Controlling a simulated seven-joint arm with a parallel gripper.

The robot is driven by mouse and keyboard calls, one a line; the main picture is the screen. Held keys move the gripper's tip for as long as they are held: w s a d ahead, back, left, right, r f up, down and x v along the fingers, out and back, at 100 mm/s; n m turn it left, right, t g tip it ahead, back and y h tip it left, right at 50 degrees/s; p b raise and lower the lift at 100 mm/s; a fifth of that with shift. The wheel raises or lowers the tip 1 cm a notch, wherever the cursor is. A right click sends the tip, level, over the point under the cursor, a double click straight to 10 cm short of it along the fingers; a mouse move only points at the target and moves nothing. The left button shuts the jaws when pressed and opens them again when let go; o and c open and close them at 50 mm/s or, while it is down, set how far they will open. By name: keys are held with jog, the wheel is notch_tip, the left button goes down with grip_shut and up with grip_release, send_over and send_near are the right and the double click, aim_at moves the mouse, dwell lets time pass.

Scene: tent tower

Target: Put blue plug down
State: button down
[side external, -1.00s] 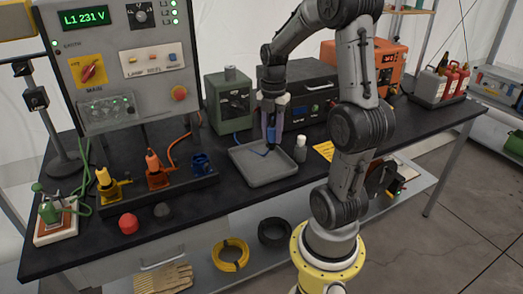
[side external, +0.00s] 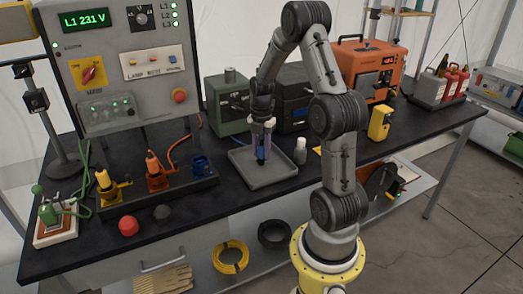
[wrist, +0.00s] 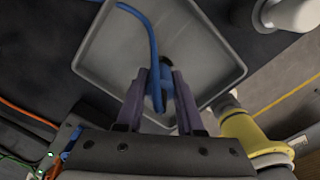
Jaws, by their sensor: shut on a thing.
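The blue plug (wrist: 158,90) is between the two purple-grey fingers of my gripper (wrist: 160,100) in the wrist view. Its blue cable (wrist: 148,30) curves away over the grey tray (wrist: 100,55). In the side view my gripper (side external: 262,153) points down over the tray (side external: 265,184), shut on the plug. The plug is mostly hidden by the fingers there, with a dark blue part (side external: 260,153) showing. The plug's lower end is low over the tray floor; I cannot tell whether it touches.
A small white-capped bottle (side external: 300,152) stands just right of the tray. A socket rack with yellow, orange and blue connectors (side external: 202,166) is to the left. A green box (side external: 228,104) and a dark box (side external: 291,112) stand behind. A yellow device (side external: 379,123) is farther right.

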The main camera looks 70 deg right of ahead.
jog(key=shift+f, duration=0.1)
jog(key=c, duration=0.5)
grip_release()
jog(key=shift+c, duration=0.2)
